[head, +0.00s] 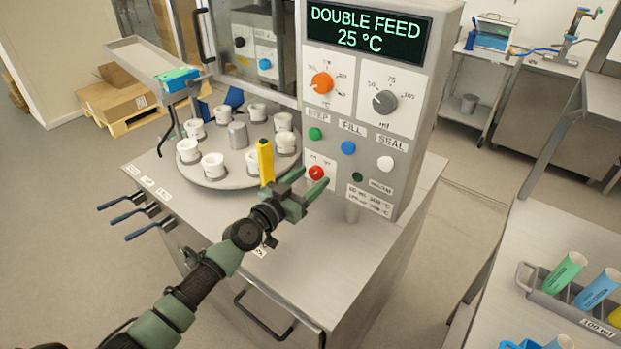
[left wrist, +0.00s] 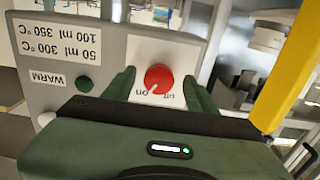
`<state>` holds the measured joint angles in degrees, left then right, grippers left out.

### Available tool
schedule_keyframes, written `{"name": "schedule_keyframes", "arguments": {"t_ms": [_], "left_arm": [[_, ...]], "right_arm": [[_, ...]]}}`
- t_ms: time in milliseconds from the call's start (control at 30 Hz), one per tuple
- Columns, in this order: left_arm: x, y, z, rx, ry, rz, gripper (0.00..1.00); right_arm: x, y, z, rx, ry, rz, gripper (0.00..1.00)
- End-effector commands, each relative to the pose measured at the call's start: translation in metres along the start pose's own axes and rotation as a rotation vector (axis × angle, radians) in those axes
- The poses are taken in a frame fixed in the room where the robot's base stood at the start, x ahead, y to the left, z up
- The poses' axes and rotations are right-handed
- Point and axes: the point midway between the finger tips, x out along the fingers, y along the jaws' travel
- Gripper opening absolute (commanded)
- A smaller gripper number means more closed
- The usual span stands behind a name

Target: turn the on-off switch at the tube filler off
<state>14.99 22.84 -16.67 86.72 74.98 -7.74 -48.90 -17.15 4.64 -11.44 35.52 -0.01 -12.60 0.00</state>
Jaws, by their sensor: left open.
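The tube filler (head: 412,150) stands in the middle, its display (head: 367,29) reading "DOUBLE FEED 25 °C". The red on-off switch (head: 317,172) is low on its front panel. In the left wrist view the switch (left wrist: 158,79) appears upside down, with "On" and "off" marks beside it. Its small white mark seems to point towards "On". My left gripper (head: 314,176) is open in front of the switch. In the left wrist view its green fingers (left wrist: 160,88) stand on either side of the knob; I cannot tell whether they touch it. My right gripper is not in view.
A yellow post (head: 265,161) stands close to the left gripper, beside the turntable (head: 215,180) with several white cups. Green, blue and white buttons (head: 348,148) sit above the switch. A tube rack (head: 560,300) is on the right table. The cabinet top in front is clear.

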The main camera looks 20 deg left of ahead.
Motion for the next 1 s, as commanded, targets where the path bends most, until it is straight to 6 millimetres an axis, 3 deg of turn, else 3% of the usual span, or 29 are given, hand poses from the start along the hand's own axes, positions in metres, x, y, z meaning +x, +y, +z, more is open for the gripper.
{"name": "schedule_keyframes", "arguments": {"t_ms": [333, 533, 1000], "left_arm": [[0.0050, 0.0007, 0.0002, 0.000, -0.001, 0.001, 0.55], [0.0048, 0.0006, 0.0002, 0.000, -0.001, 0.001, 0.00], [0.0046, 0.0005, 0.0006, -0.106, 0.000, 0.000, 0.00]], "right_arm": [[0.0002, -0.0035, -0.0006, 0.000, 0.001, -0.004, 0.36], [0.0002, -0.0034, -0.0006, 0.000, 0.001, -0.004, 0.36], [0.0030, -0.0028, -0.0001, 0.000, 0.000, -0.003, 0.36]]}}
